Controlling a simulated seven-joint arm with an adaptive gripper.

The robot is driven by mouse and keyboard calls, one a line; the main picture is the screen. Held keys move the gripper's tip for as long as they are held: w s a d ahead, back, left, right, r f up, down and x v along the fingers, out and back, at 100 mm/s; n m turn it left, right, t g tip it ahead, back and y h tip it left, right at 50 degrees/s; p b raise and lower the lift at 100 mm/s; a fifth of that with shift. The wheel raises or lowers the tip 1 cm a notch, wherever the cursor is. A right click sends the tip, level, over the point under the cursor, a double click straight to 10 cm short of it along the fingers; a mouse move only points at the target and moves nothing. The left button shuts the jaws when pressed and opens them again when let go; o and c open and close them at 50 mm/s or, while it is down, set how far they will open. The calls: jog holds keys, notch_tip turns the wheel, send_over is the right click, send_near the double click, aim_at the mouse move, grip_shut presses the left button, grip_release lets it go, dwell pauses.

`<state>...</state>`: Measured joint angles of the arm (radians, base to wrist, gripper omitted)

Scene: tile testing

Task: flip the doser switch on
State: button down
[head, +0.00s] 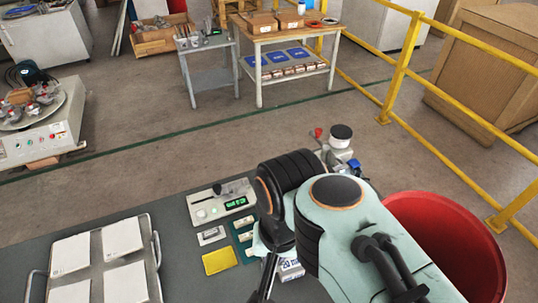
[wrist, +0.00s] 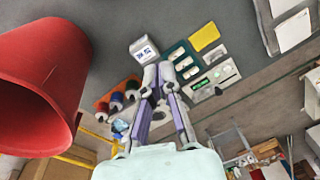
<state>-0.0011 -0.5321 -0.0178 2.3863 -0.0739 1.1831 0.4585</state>
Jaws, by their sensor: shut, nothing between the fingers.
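A pale instrument with a green lit display (head: 223,203) lies on the dark bench, left of my arm. It has a dark part on top and a round button at its front left. It also shows in the wrist view (wrist: 213,79), to the right of the fingers. It may be the doser; no label is readable and I cannot tell which part is its switch. My gripper (wrist: 158,74) is shut and empty, with its fingertips together in the wrist view. In that view they overlap the area between a white labelled box (wrist: 144,50) and a green tray (wrist: 180,55).
A yellow pad (head: 219,260) and a small white item (head: 211,236) lie near the instrument. A metal tray with white tiles (head: 149,222) is at bench left. A red bin (head: 440,235) stands right of my arm. An orange rack with spools or bottles (wrist: 104,104) shows in the wrist view.

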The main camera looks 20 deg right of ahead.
jog(key=w+d+r+m, duration=0.1)
jog(key=w+d+m, duration=0.1)
jog(key=w+m, duration=0.35)
jog(key=w+d+r+m+h, duration=0.1)
jog(key=w+d+r+m, duration=0.15)
jog(key=w, duration=0.55)
jog(key=w+d+m, duration=0.2)
jog(key=w+m, duration=0.1)
jog(key=w, duration=0.4)
jog(key=w+d+f+m+g, duration=0.1)
jog(key=w+d+f, duration=0.1)
jog(key=d+f, duration=0.2)
jog(key=w+d+f+m+g, duration=0.1)
jog(key=w+d+f, duration=0.2)
jog(key=f, duration=0.7)
jog(key=shift+d+f+g+y, duration=0.3)
jog(key=shift+d+g, duration=0.1)
jog(key=shift+d, duration=0.3)
jog(key=shift+w, duration=0.1)
jog(key=f, duration=0.4)
jog(key=s+f, duration=0.1)
jog(key=f, duration=0.4)
jog(key=s+f, duration=0.1)
jog(key=f, duration=0.4)
